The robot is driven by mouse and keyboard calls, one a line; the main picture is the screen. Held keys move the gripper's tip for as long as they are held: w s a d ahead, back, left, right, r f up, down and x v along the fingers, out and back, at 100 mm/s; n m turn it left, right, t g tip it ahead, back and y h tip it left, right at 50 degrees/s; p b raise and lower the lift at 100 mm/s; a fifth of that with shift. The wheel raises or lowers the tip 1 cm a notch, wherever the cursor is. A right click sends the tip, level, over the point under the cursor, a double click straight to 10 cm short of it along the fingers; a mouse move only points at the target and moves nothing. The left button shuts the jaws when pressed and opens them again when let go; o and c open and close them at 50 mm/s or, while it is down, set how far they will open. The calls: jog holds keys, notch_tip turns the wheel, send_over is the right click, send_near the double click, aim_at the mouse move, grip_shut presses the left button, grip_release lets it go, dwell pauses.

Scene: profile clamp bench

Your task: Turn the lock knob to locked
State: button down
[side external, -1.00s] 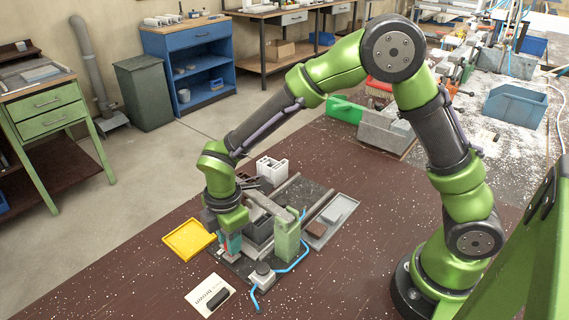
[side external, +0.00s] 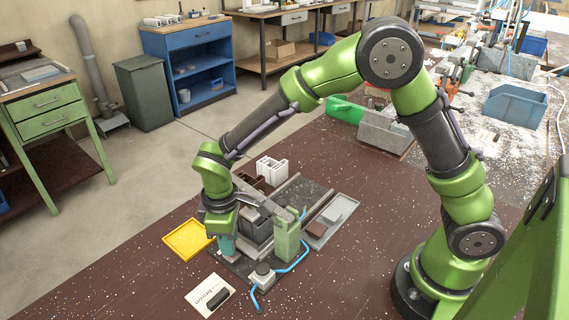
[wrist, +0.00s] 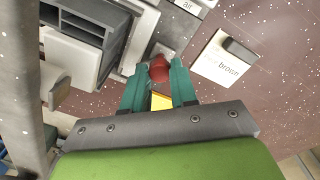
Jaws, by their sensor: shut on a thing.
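The red lock knob (wrist: 159,67) shows in the wrist view between the tips of my teal fingers. My gripper (wrist: 158,76) is shut on it, one finger on each side. In the side view my gripper (side external: 226,247) points down at the front left corner of the dark clamp plate (side external: 240,267). The knob is hidden there behind the fingers and wrist. I cannot read any lock marking around the knob.
A yellow tray (side external: 168,240) lies left of the plate. A card marked "brown" (wrist: 213,65) with a dark bar lies in front. A green block (side external: 287,240), a grey box (side external: 263,273) and a blue hose (side external: 293,267) stand close on the right.

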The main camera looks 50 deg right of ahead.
jog(key=m, duration=0.4)
jog(key=shift+m, duration=0.4)
jog(key=m, duration=0.4)
jog(key=shift+m, duration=0.3)
jog(key=c, duration=0.9)
grip_release()
jog(key=r, duration=1.7)
jog(key=shift+w+a, duration=0.1)
jog(key=shift+a, duration=0.25)
